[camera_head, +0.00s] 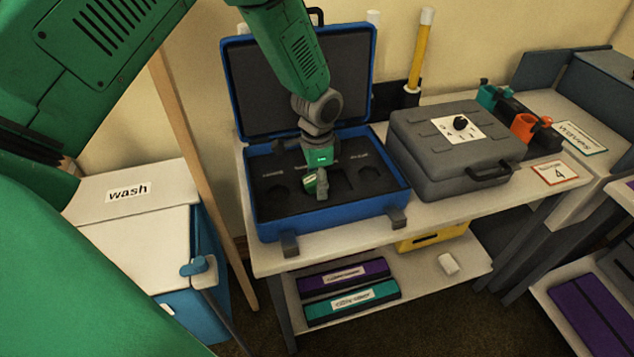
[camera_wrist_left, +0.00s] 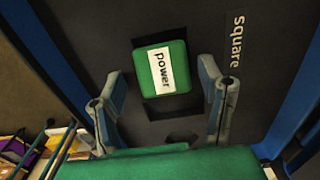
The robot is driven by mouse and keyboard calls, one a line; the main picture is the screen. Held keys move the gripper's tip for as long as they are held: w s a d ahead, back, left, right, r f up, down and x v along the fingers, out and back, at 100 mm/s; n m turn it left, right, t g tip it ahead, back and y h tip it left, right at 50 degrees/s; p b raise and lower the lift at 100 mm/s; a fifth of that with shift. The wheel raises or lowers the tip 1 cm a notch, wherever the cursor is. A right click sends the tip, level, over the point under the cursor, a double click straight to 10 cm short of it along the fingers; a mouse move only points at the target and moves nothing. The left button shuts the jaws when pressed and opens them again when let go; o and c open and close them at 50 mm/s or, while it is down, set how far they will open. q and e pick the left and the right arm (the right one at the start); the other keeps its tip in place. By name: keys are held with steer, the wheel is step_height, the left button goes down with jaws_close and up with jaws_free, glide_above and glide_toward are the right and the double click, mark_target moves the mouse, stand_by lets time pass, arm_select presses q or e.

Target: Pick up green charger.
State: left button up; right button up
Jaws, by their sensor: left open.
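A green block labelled "power" (camera_wrist_left: 163,68), which looks like the green charger, lies at a dark square recess in the case's foam, beside the word "Square". My left gripper (camera_wrist_left: 162,80) is open, with one finger on each side of the block's near part. I cannot tell whether the fingers touch it. In the head view my left gripper (camera_head: 316,188) reaches down into the open blue case (camera_head: 262,226), and the block (camera_head: 309,181) is partly hidden by it. My right gripper is not in view.
A closed grey case (camera_head: 440,150) with a dial stands right of the blue case. The blue case's raised lid (camera_head: 235,85) stands behind my left gripper. A teal item (camera_head: 487,96) and an orange item (camera_head: 522,127) sit farther right. Labelled boxes (camera_head: 350,300) lie on the lower shelf.

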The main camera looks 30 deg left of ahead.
arm_select(q)
steer(key=shift+s+a, duration=0.1)
steer(key=shift+a, duration=0.25)
steer(key=c, duration=1.2)
steer(key=shift+a, duration=0.25)
steer(key=shift+c, duration=1)
